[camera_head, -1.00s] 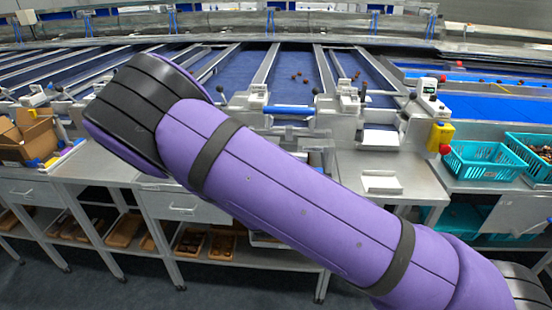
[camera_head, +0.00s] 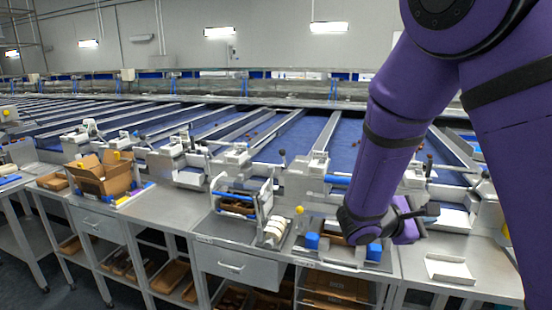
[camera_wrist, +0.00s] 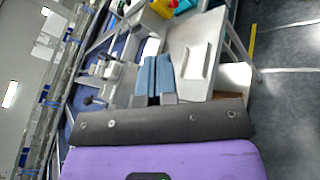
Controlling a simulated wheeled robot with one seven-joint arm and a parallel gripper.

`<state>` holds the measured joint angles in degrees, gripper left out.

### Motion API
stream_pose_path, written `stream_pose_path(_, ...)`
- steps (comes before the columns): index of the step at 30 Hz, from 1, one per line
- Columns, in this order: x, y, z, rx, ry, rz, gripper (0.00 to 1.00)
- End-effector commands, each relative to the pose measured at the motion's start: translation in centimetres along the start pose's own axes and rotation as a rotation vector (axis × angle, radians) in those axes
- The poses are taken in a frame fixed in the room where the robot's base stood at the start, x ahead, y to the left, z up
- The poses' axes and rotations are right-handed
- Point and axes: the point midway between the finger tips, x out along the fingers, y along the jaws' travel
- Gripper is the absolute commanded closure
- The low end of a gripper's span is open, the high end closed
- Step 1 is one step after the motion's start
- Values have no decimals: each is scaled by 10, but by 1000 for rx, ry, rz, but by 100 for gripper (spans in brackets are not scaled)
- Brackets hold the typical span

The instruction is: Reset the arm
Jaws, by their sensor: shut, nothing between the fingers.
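My purple arm reaches down from the upper right in the head view. My gripper (camera_head: 425,214) is above the right part of the steel bench, pointing to the right. In the wrist view, the two blue-grey fingers of my gripper (camera_wrist: 155,78) lie side by side, shut with nothing between them. My forearm and wrist hide part of the bench and sorting lane behind them.
The steel bench (camera_head: 225,222) runs across the front. A cardboard box (camera_head: 102,176) stands at left. Blue blocks (camera_head: 312,241) sit near my wrist. A white tray (camera_head: 450,270) lies at right. Blue sorting lanes (camera_head: 285,140) hold a few dates.

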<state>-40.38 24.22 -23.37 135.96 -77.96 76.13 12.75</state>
Motion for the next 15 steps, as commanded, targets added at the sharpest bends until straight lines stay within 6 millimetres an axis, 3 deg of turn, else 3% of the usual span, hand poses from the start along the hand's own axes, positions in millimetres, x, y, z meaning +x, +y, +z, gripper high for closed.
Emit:
stream_pose_path(7, 12, -31, 53, 196, 112, -342, 100)
stream_pose_path(15, 3, -61, 101, 427, 260, -657, 100)
